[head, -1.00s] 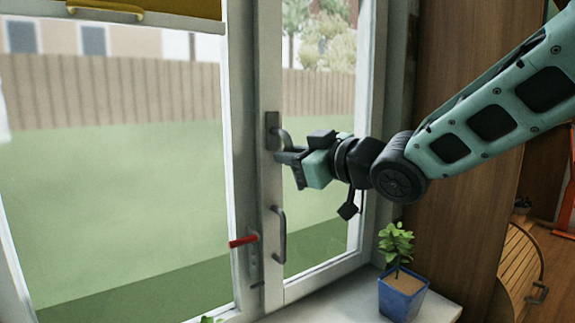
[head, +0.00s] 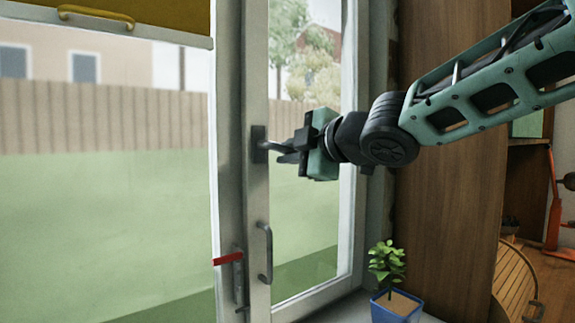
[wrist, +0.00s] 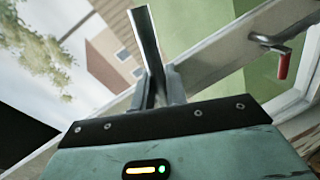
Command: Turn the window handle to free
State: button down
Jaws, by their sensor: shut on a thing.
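The window handle (head: 264,145) is a dark grey lever on a plate on the white sash frame. In the head view it points about level to the right from its plate. My gripper (head: 285,153) is shut on the lever, reaching in from the right. In the wrist view the handle (wrist: 146,40) is a dark bar standing up between the two fingers (wrist: 158,88). The fingers hide part of the lever's end.
A red lever (head: 228,259) sits low on the frame, with a vertical pull bar (head: 267,252) beside it. A potted plant (head: 397,305) stands on the sill (head: 345,308) below my arm. A yellow blind (head: 125,15) hangs at top left. A wooden panel (head: 445,190) stands at right.

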jog(key=shift+r+n+h+b, duration=0.2)
jog(key=shift+r+n+b, duration=0.1)
jog(key=shift+n, duration=0.45)
jog(key=shift+r+n+h+b, duration=0.2)
jog(key=shift+r+n+b, duration=0.1)
jog(key=shift+n, duration=0.45)
jog(key=shift+r, duration=0.1)
jog(key=c, duration=1.5)
grip_release()
jog(key=shift+d, duration=0.1)
